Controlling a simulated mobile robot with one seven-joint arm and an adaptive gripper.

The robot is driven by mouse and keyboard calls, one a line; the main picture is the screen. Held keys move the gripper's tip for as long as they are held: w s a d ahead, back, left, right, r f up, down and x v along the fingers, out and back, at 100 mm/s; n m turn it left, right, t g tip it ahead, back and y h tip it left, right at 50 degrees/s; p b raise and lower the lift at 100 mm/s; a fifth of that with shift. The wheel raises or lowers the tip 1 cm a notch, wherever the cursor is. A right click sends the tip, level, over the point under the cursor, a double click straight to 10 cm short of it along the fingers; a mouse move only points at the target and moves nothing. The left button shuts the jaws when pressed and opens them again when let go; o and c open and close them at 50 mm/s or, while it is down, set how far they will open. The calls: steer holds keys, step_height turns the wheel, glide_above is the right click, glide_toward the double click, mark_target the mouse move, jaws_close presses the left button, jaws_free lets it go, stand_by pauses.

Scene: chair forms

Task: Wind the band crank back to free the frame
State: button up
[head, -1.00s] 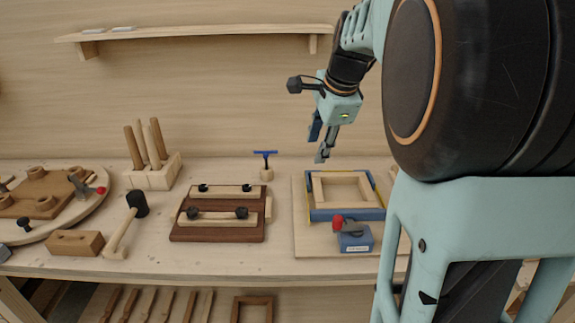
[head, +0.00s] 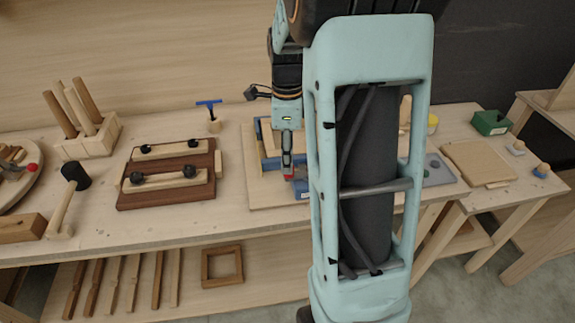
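The wooden frame (head: 268,142) lies in a blue band clamp (head: 260,130) on a pale board (head: 262,196). My arm hides most of the right part of both. My gripper (head: 287,172) points down at the front of the clamp, over the blue crank housing (head: 301,188). A bit of red shows at the fingertips, where the crank's knob is. The fingers look close together, but I cannot tell whether they grip the knob. The crank arm is mostly hidden.
A brown fixture with black knobs (head: 155,198) and a mallet (head: 67,200) lie to the left. A blue T-handled tool (head: 209,110) stands behind. A grey plate (head: 437,172) and a green box (head: 490,123) are to the right.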

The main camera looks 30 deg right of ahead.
mark_target(301, 172)
steer(key=shift+f, duration=1.8)
jaws_close()
